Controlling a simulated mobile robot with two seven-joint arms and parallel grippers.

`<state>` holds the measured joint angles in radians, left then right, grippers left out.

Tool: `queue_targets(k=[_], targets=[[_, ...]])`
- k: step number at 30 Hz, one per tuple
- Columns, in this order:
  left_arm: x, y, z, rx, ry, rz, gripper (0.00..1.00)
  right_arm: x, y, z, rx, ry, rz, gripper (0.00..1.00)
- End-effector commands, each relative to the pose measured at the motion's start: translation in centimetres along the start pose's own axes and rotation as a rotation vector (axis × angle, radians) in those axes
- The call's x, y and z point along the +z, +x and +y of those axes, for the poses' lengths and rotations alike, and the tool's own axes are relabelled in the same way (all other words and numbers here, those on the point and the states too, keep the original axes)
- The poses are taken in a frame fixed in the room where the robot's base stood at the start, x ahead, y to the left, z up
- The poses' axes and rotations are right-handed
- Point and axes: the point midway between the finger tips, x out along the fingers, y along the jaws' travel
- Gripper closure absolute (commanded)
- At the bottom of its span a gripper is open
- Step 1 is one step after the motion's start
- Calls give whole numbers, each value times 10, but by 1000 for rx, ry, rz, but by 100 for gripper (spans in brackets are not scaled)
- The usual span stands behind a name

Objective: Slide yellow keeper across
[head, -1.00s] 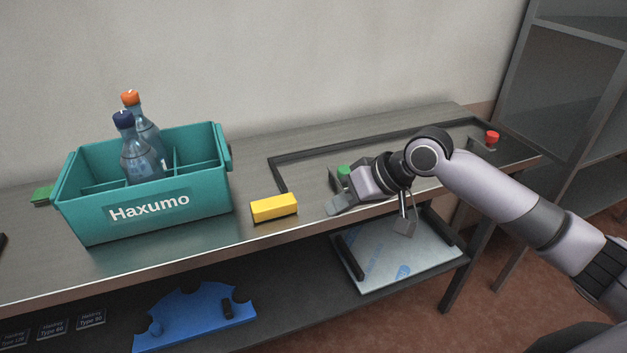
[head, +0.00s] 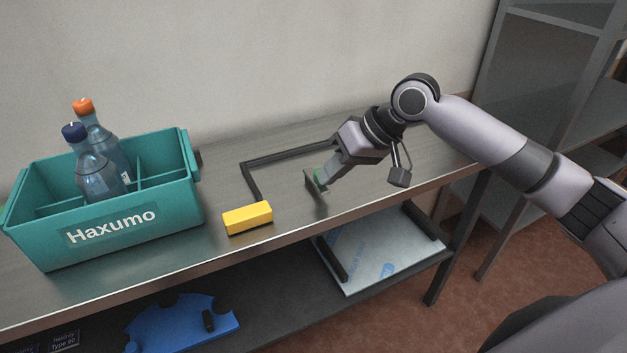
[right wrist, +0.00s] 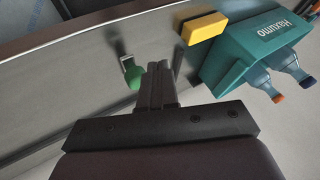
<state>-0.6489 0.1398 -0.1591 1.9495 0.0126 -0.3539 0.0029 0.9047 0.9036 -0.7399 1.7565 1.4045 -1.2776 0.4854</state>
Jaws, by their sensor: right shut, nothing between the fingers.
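The yellow keeper (head: 248,217) is a plain yellow block lying near the front edge of the metal bench, right of the teal bin. It also shows at the top of the right wrist view (right wrist: 204,27). My right gripper (head: 325,179) is shut and empty, tilted down beside a small upright plate with a green knob (head: 317,176), to the right of the keeper and apart from it. In the right wrist view the closed fingers (right wrist: 160,70) are beside the green knob (right wrist: 135,78); whether they touch it I cannot tell. My left gripper is out of view.
The teal Haxumo bin (head: 160,221) with two bottles stands left of the keeper. A black angled rail (head: 285,155) lies behind the keeper. Bare bench lies between keeper and plate. A lower shelf holds a blue part (head: 180,325) and a film-covered panel (head: 375,250).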

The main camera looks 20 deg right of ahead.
Motion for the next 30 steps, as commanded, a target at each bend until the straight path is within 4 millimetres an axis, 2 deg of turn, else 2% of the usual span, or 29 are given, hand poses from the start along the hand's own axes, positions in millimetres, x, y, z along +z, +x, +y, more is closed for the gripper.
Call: queue_targets(k=[12,15,19,30], targets=[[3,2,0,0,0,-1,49,1,88,-1,-2,-1,-3,100],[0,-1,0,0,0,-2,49,0,93,-18,-4,-7,-1,100],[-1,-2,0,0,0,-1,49,0,100,-30,-2,-4,-1,100],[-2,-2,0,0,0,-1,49,1,104,-36,0,-2,-1,100]])
